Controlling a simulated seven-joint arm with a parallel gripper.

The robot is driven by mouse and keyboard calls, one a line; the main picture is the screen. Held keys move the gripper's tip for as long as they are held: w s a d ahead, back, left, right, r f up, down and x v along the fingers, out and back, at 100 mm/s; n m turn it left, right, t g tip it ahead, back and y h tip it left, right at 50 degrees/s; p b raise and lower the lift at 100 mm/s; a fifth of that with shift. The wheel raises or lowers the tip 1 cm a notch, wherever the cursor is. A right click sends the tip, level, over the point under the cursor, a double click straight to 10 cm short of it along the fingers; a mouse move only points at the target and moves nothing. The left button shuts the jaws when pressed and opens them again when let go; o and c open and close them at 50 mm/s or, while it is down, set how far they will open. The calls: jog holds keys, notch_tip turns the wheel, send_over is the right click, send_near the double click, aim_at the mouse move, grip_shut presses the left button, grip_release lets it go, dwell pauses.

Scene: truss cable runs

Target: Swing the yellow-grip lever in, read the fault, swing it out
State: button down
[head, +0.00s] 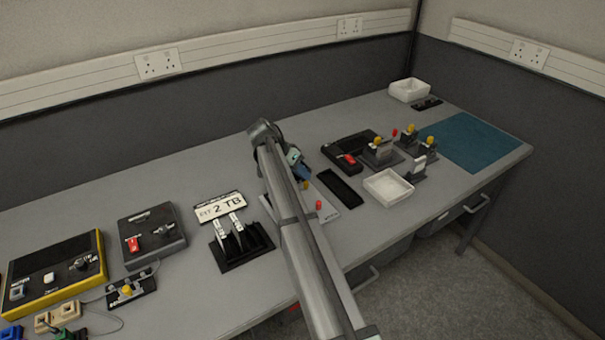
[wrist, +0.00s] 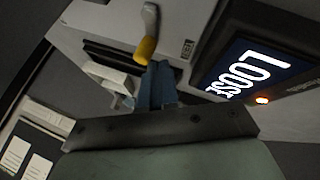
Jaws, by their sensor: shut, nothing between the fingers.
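The yellow-grip lever (wrist: 147,48) shows at the top middle of the wrist view, a yellow grip on a pale metal arm over a light grey unit (wrist: 185,48). A dark blue display (wrist: 248,68) on its right reads "LOOSE" in white letters, with a small orange light beside it. My gripper (wrist: 158,72) has its blue fingers shut and empty, their tips close to the end of the yellow grip; I cannot tell if they touch. In the head view a yellow grip (head: 305,185) shows just beside my arm, which hides much of the unit.
A red knob (head: 318,204) stands close to the right of my arm. Further right are a black tray (head: 339,187), a white open box (head: 388,187) and several small levers. A "2 TB" plate (head: 219,208) and control boxes lie to the left.

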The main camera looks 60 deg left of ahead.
jog(key=shift+s, duration=0.85)
dwell(0.3)
jog(key=s+a+r, duration=0.2)
jog(key=a+r, duration=0.3)
jog(key=r, duration=0.3)
jog(key=shift+s+a, duration=0.2)
jog(key=shift+a, duration=0.05)
dwell(0.4)
